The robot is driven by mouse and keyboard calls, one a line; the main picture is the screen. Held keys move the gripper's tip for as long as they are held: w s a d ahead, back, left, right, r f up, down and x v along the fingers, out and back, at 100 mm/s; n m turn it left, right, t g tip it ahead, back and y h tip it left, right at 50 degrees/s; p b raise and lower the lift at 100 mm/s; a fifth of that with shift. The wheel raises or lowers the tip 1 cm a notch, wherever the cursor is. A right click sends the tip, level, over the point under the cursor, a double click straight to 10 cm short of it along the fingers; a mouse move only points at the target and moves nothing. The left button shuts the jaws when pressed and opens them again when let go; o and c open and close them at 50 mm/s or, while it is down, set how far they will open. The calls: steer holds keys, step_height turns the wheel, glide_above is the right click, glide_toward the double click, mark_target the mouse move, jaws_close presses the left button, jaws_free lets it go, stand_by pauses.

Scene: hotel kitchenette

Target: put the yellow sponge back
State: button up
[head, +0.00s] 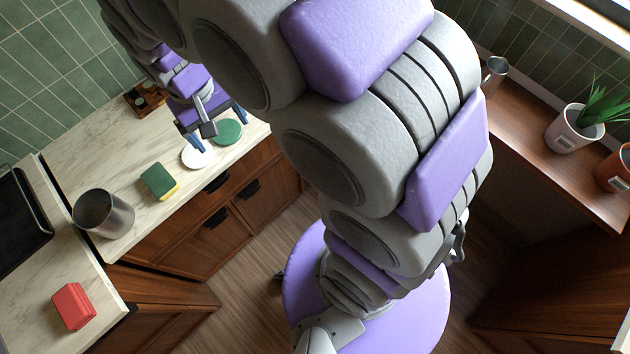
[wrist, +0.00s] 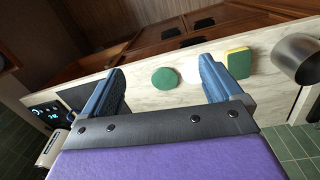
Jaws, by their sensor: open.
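The sponge (head: 158,182) lies flat on the marble counter, with a dark green top and a yellow layer showing along its edge. It also shows in the wrist view (wrist: 238,63), right of my fingers. My gripper (head: 218,128) is open and empty, above the counter near the white disc (head: 196,155) and the green disc (head: 228,132). In the wrist view my gripper (wrist: 162,72) has its two blue fingers spread, with the green disc between them and the white disc partly behind the right finger. The sponge is apart from my gripper.
A steel cylinder (head: 104,214) stands left of the sponge. A red block-like item (head: 73,306) lies on the near counter. A small wooden holder (head: 147,100) is by the tiled wall. A black appliance (head: 22,225) is at far left. Potted plants (head: 573,130) stand on the right shelf.

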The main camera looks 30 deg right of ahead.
steer(key=s+d, duration=0.5)
steer(key=s, duration=0.6)
steer(key=s+d+r+m+g, duration=0.1)
steer(key=s+d, duration=0.4)
steer(key=s, duration=0.6)
steer(key=shift+r+g+y, duration=0.3)
steer(key=shift+y, duration=0.1)
steer(key=shift+w+d, duration=0.1)
